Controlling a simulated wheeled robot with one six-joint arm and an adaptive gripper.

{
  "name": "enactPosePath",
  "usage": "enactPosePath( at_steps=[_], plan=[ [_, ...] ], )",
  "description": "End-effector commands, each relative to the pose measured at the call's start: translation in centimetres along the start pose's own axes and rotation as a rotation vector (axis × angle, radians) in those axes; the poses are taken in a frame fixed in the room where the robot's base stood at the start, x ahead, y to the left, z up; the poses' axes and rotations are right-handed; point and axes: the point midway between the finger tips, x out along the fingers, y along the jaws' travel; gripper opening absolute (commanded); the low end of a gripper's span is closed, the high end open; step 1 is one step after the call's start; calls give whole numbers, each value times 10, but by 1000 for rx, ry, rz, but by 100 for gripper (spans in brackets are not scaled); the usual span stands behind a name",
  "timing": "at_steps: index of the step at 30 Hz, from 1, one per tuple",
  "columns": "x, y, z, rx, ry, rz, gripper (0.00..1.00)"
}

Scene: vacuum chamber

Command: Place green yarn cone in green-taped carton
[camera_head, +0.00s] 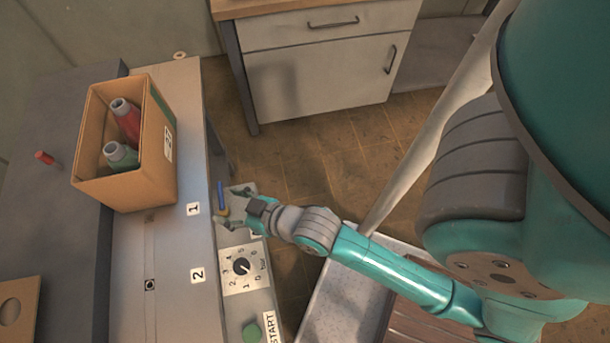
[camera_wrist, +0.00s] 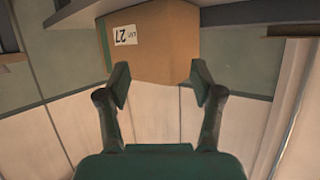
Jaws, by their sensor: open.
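The carton (camera_head: 150,180) is an open brown box with a green tape strip and a "27" label, standing on the grey bench at the left. The green yarn cone (camera_head: 121,156) with a grey tip is inside it, leaning in the near part. A red cone (camera_head: 127,123) lies beside it in the same carton. My gripper (camera_head: 232,208) is open and empty, to the right of the carton past the bench edge. In the wrist view my open gripper (camera_wrist: 161,80) has the carton's labelled side (camera_wrist: 160,40) beyond its fingers; the cones are hidden there.
A control panel with a dial (camera_head: 241,267) and a green button (camera_head: 252,333) stands at the bench's right edge. A small red peg (camera_head: 44,157) is left of the carton. A white cabinet (camera_head: 315,60) stands at the back. The bench in front of the carton is clear.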

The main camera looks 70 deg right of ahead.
Motion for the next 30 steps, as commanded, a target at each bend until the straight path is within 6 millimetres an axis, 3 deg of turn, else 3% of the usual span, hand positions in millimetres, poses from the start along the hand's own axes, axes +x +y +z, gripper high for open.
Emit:
enactPosePath(
  at_steps=[3,9,18,24,30],
  plan=[
    [-37,0,23,0,9,10,66],
    [-99,-1,46,-8,39,20,66],
    [-190,-4,54,-24,87,16,66],
    [-221,-6,50,-31,107,9,66],
    [-226,-6,48,-32,113,8,66]
  ],
)
